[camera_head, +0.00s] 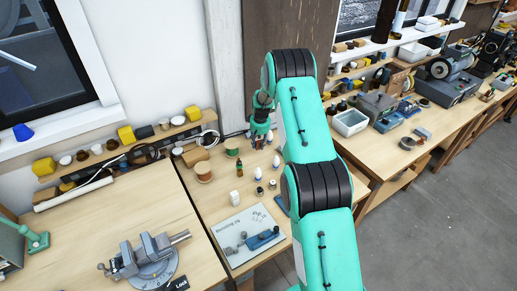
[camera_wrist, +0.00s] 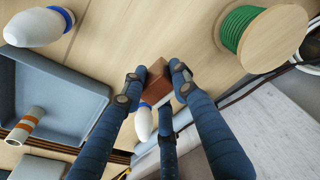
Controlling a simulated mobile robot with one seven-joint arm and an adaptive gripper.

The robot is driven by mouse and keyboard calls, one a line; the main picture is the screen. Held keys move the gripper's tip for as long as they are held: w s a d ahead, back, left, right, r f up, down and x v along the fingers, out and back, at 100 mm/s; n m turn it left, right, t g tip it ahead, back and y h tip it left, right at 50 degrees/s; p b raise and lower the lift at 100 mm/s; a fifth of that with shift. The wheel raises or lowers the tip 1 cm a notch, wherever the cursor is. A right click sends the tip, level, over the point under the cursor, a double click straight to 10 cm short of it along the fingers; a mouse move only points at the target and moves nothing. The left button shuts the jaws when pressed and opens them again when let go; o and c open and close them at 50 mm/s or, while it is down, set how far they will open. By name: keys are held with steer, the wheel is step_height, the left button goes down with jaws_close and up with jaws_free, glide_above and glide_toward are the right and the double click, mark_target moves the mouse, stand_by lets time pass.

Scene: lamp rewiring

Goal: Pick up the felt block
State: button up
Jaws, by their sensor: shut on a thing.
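A small brown block (camera_wrist: 158,80), which I take to be the felt block, is between the fingertips of my gripper (camera_wrist: 157,78) in the wrist view. The dark blue fingers are closed against its sides, with another finger below it in the picture. Whether the block touches the table or hangs just above it, I cannot tell. In the head view my gripper (camera_head: 258,138) is low over the back of the middle bench, near the wall. The block cannot be made out clearly there.
In the wrist view, a white bulb (camera_wrist: 143,122) lies close to the fingers and another bulb (camera_wrist: 38,27) is at upper left. A blue-grey tray (camera_wrist: 62,75) is at left, a green-wound spool (camera_wrist: 240,38) at upper right. A mounting jig board (camera_head: 238,228) lies at the bench front.

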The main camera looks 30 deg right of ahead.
mark_target(258, 140)
steer(key=shift+r, duration=2.95)
